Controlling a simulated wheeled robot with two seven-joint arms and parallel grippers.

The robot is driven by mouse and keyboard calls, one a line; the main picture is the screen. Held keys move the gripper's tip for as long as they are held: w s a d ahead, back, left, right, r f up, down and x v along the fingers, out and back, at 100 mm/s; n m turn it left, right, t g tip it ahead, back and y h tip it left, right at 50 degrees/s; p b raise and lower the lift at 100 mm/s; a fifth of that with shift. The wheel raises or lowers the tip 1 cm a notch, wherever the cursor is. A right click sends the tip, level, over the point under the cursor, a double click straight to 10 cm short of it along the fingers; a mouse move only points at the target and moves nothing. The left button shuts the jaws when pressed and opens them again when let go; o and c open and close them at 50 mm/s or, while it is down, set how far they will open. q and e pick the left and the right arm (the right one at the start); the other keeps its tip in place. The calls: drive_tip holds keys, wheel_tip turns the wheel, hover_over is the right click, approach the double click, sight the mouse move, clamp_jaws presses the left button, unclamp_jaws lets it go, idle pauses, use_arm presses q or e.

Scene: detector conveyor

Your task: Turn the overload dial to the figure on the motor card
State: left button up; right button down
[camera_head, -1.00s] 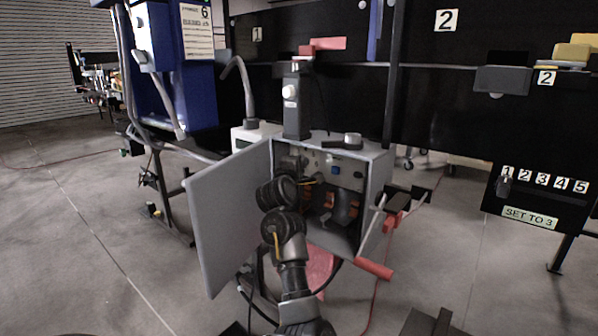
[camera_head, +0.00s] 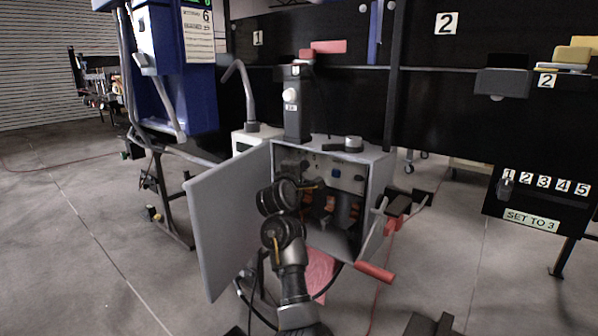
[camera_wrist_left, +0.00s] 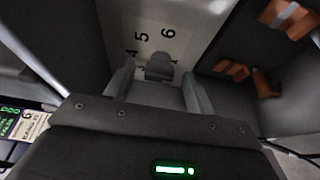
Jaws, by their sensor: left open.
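The overload dial (camera_wrist_left: 160,67) is a small grey knob on a pale panel, with printed figures including 4, 5 and 6 around it. I cannot tell which figure it points to. My left gripper (camera_wrist_left: 158,88) is open, its two grey fingers on either side of the dial in the left wrist view. I cannot tell whether they touch it. In the head view my left arm reaches into the open grey cabinet (camera_head: 376,165); the dial is not made out there. A white card with a large 6 (camera_head: 198,32) hangs on the blue machine. My right gripper is not in view.
The cabinet door (camera_head: 228,220) stands open to the left of my arm. A red handle (camera_head: 375,272) sticks out at the cabinet's lower right. Orange parts (camera_wrist_left: 230,70) lie right of the dial panel. A "SET TO 3" sign (camera_head: 531,220) is at far right.

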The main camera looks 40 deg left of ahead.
use_arm(q)
drive_tip(key=v, duration=1)
drive_tip(key=shift+s, duration=0.4)
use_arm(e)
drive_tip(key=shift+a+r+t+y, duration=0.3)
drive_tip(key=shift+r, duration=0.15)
use_arm(q)
drive_tip(key=shift+d, duration=0.1)
